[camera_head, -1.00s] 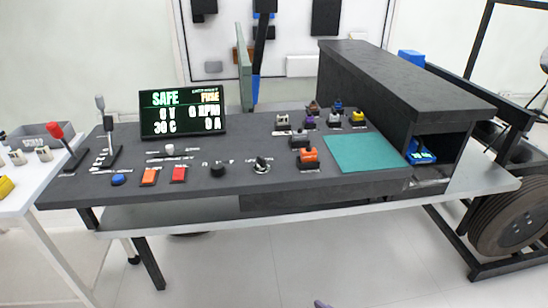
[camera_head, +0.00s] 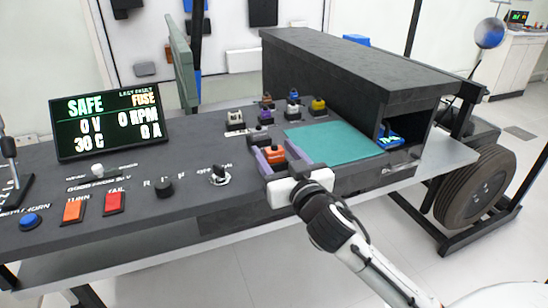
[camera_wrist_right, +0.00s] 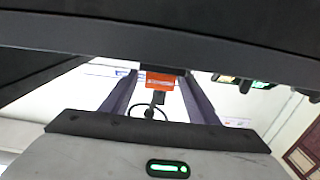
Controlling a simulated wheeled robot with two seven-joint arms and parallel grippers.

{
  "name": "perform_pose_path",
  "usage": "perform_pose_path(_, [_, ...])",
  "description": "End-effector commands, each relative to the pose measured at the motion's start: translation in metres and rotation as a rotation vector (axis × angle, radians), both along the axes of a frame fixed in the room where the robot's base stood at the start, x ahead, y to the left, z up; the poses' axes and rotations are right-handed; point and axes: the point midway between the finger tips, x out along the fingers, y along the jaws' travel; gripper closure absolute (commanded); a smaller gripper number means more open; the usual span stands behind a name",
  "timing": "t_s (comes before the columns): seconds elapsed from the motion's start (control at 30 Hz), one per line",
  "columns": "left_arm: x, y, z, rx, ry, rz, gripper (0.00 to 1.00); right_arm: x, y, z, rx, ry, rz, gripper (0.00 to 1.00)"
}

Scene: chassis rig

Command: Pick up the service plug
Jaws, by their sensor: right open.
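The service plug, which I take to be the orange block (camera_head: 273,155), stands on the dark bench top beside the teal mat. My right gripper (camera_head: 280,157) comes in from the front right, its two purple-grey fingers apart on either side of the orange block. The gripper is open and the block is not clamped. In the right wrist view the orange plug (camera_wrist_right: 160,80) shows between the two spread fingers (camera_wrist_right: 160,98), with gaps on both sides. The plug's lower part is partly hidden by the gripper in the head view. My left gripper is not in view.
Several small coloured plugs, such as a white one (camera_head: 235,120) and a yellow one (camera_head: 318,106), stand behind. The teal mat (camera_head: 335,142) is bare. A dark box housing (camera_head: 350,65) rises at the right. A display (camera_head: 110,120) stands at the left.

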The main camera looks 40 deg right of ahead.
Motion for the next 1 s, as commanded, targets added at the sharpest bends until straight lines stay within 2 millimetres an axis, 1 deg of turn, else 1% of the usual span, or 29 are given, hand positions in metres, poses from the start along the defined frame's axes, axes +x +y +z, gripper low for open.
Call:
perform_pose_path(0.1, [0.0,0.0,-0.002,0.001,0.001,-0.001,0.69,0.018,-0.006,0.002,-0.005,-0.002,0.0,0.45])
perform_pose_path(0.2, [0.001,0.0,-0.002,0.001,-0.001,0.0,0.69,0.033,-0.009,0.002,-0.004,0.0,-0.001,0.45])
perform_pose_path(0.3, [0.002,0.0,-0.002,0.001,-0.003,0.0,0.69,0.041,-0.011,0.001,-0.003,0.001,0.0,0.45])
perform_pose_path(0.4, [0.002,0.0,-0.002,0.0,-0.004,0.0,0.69,0.045,-0.012,0.001,-0.002,0.001,0.0,0.45])
perform_pose_path(0.57, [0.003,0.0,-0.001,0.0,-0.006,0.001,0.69,0.044,-0.012,0.001,-0.001,0.002,0.0,0.45])
perform_pose_path(0.67, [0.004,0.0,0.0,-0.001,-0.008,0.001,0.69,0.044,-0.012,0.001,-0.002,0.001,0.0,0.6])
perform_pose_path(0.7, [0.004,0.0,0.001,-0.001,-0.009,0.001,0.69,0.044,-0.012,0.001,-0.002,0.001,0.0,0.67])
perform_pose_path(0.83, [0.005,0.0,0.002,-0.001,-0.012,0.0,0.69,0.044,-0.012,0.001,-0.001,0.002,0.0,0.89])
perform_pose_path(1.0, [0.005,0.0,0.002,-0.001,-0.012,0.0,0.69,0.044,-0.011,0.001,-0.002,0.001,0.001,0.9])
